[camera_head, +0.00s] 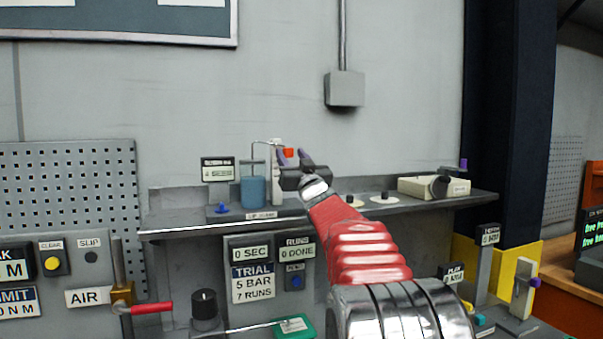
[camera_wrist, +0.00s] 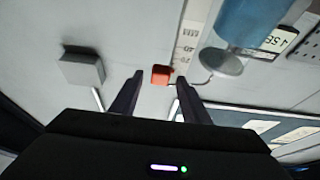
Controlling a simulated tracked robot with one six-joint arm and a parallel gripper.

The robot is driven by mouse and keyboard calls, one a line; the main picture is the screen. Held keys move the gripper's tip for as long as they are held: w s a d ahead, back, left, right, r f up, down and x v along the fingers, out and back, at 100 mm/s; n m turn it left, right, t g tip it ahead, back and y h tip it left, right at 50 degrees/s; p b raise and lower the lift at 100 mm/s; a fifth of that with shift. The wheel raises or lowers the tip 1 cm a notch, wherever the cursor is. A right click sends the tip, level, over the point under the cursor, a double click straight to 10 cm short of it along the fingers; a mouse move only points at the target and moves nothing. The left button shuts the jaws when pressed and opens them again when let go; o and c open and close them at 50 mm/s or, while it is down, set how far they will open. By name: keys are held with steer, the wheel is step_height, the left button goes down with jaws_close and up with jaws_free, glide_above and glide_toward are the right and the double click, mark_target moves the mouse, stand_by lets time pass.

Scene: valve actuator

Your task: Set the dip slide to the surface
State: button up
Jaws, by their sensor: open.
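The dip slide appears to be the small red-orange block (camera_head: 288,153) at a pale upright post with a scale (camera_head: 276,182) on the shelf. In the wrist view the block (camera_wrist: 161,75) lies beside the marked white scale (camera_wrist: 188,42). A blue container (camera_head: 253,191) stands left of the post, with a thin bent wire above it; the container (camera_wrist: 248,18) shows upside down in the wrist view. In the wrist view the block appears between the fingertips (camera_wrist: 160,77), with gaps on both sides; contact is not visible.
The grey shelf (camera_head: 400,205) carries a small sign (camera_head: 218,169), a blue knob (camera_head: 222,208), low round pieces (camera_head: 384,198) and a beige device (camera_head: 433,187). A grey wall box (camera_head: 344,89) hangs above. Control panels (camera_head: 253,283) sit below.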

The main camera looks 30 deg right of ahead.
steer(key=v, duration=1.3)
steer(key=shift+s, duration=0.1)
stand_by(0.4)
